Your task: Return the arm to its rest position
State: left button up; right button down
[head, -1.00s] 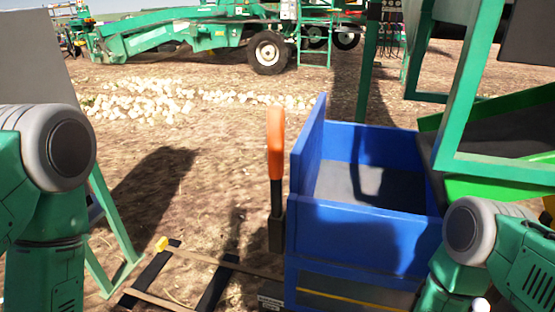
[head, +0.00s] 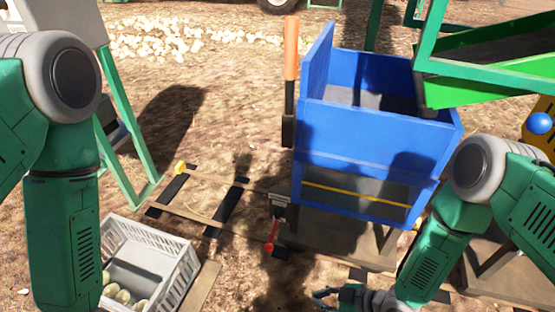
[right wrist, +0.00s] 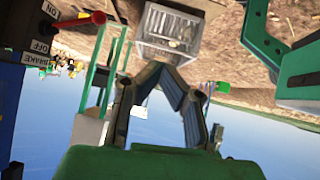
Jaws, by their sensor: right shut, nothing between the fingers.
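My right gripper (head: 323,295) is at the bottom edge of the head view, below the blue box, partly cut off by the frame. In the right wrist view its fingers (right wrist: 160,72) come together at the tips with nothing between them. My right arm (head: 440,245) is bent at the elbow on the right. My left arm (head: 65,235) hangs down on the left side of the head view, and its gripper is out of the picture.
A blue box (head: 375,140) stands ahead, with an orange-handled lever (head: 291,50) beside it. A red lever (head: 270,246) is below; its panel (right wrist: 40,45) reads ON, OFF, BRAKE. A pale crate (head: 183,275) holding onions stands lower left.

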jog(key=s+d+r+m+g+h+p, duration=0.3)
jog(key=s+d+r+m+h+p, duration=0.4)
jog(key=s+d+r+m, duration=0.6)
jog(key=s+d+r+h, duration=0.2)
jog(key=d+r, duration=0.1)
jog(key=d, duration=0.2)
jog(key=shift+r+m+g+h, duration=0.3)
jog(key=shift+r+m+g, duration=0.1)
jog(key=shift+a, duration=0.1)
